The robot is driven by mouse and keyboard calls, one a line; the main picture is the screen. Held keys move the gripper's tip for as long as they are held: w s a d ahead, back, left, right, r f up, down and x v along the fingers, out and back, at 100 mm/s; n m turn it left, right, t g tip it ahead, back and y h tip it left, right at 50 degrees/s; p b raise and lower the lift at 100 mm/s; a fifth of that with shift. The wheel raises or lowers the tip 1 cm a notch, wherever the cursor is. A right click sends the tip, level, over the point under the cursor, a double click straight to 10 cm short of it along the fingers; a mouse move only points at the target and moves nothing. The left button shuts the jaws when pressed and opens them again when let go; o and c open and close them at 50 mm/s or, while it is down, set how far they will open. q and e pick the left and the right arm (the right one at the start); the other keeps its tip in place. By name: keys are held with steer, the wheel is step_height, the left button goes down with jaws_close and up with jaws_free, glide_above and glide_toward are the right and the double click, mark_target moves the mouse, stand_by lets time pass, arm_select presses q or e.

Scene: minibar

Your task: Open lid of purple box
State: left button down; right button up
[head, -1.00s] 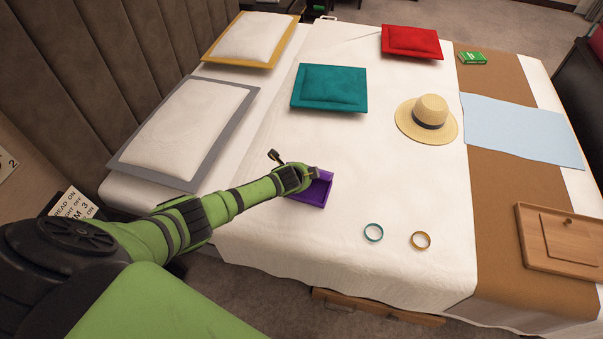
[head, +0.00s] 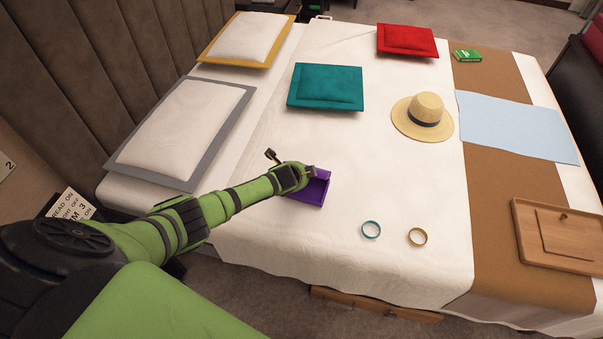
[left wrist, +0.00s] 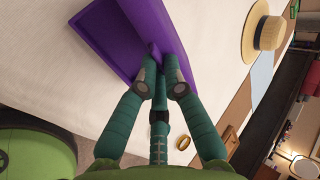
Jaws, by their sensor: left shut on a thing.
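The purple box (head: 312,192) lies on the white bed cover, partly hidden behind my left gripper (head: 308,172). Its inside shows in the head view, and a purple panel stands raised at its far side. In the left wrist view the purple box (left wrist: 108,42) fills the upper left, with a raised purple panel (left wrist: 163,28) at an angle to it. The fingers of my left gripper (left wrist: 162,75) are closed around the edge of that panel, which looks like the lid. The hinge is hard to make out. My right gripper is out of view.
A teal ring (head: 371,230) and a gold ring (head: 418,237) lie right of the box. A straw hat (head: 423,117), a teal cushion (head: 325,87) and a wooden tray (head: 522,240) are farther off. The bed cover around the box is mostly clear.

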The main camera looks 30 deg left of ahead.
arm_select(q)
steer(key=c, duration=1.3)
jaws_free()
steer(key=shift+s+r, duration=0.1)
steer(key=v, duration=1.2)
